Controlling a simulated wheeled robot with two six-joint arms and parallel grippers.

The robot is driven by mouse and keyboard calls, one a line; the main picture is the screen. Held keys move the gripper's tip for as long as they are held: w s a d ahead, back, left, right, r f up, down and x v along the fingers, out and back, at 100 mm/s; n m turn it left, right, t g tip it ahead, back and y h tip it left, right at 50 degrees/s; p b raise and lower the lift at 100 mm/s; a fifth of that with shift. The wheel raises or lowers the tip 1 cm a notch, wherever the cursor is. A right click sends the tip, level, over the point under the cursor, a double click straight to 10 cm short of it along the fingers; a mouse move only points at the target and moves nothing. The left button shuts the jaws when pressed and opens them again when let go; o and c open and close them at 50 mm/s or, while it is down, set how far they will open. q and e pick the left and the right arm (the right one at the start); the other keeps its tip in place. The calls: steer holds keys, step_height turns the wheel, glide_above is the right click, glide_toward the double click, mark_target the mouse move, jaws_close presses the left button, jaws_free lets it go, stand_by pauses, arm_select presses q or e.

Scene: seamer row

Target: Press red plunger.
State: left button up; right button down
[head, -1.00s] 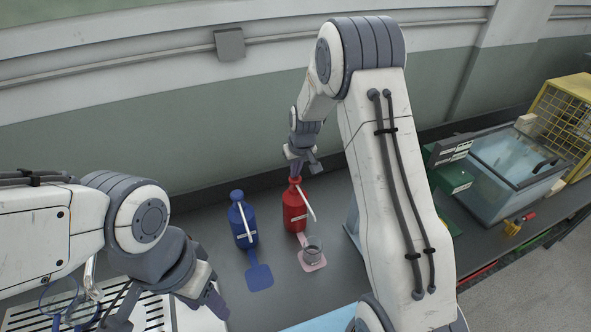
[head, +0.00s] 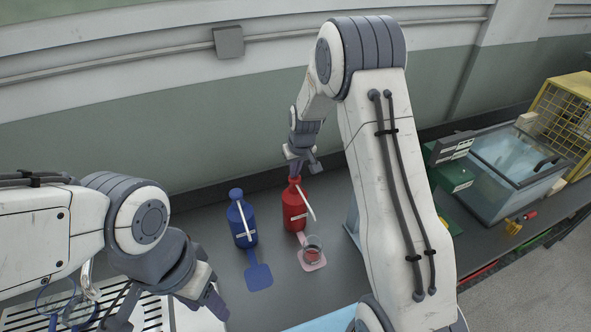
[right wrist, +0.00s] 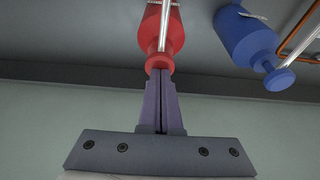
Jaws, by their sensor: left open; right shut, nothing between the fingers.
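The red dispenser bottle (head: 295,212) stands upright on the dark bench. Its plunger head (head: 294,181) is on top, with a pale spout tube slanting down in front. My right gripper (head: 296,170) is shut and empty, pointing down over this plunger. In the right wrist view its fingertips (right wrist: 160,74) meet the red plunger head (right wrist: 159,61) and appear to touch it. A small clear glass (head: 312,250) with red in it stands on the pink pad (head: 318,266) below the spout. My left gripper (head: 207,300) is open at the lower left, away from the bottles.
A blue dispenser bottle (head: 241,222) stands left of the red one, with an empty blue pad (head: 259,277) before it. A slatted white tray (head: 150,317) is at lower left. A clear-lidded box (head: 515,172) and yellow cage (head: 567,122) stand at right. The wall is close behind.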

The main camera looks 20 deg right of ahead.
mark_target(298, 187)
step_height(298, 187, up, 3)
steer(key=shift+f+p, duration=0.1)
steer(key=shift+p, duration=0.45)
arm_select(q)
steer(key=shift+f+b, duration=0.8)
steer(key=shift+b, duration=1.05)
arm_select(e)
steer(key=v, duration=0.9)
steer(key=shift+r, duration=0.35)
steer(key=shift+s, duration=0.1)
steer(key=s+a+f+n+g+y+b, duration=0.1)
steer(key=s+a+n+b, duration=0.1)
steer(key=s+a, duration=0.8)
steer(key=s+a+f+n+g+b, duration=0.1)
steer(key=s+a+n, duration=0.2)
steer(key=s+a, duration=0.75)
arm_select(q)
step_height(298, 187, down, 4)
steer(key=shift+f+b, duration=0.1)
steer(key=shift+b, duration=0.45)
arm_select(e)
steer(key=s+d+f+n+g, duration=0.1)
steer(key=s+d+f, duration=0.1)
steer(key=s, duration=1.1)
steer(key=shift+d+n, duration=0.4)
steer(key=shift+d, duration=0.1)
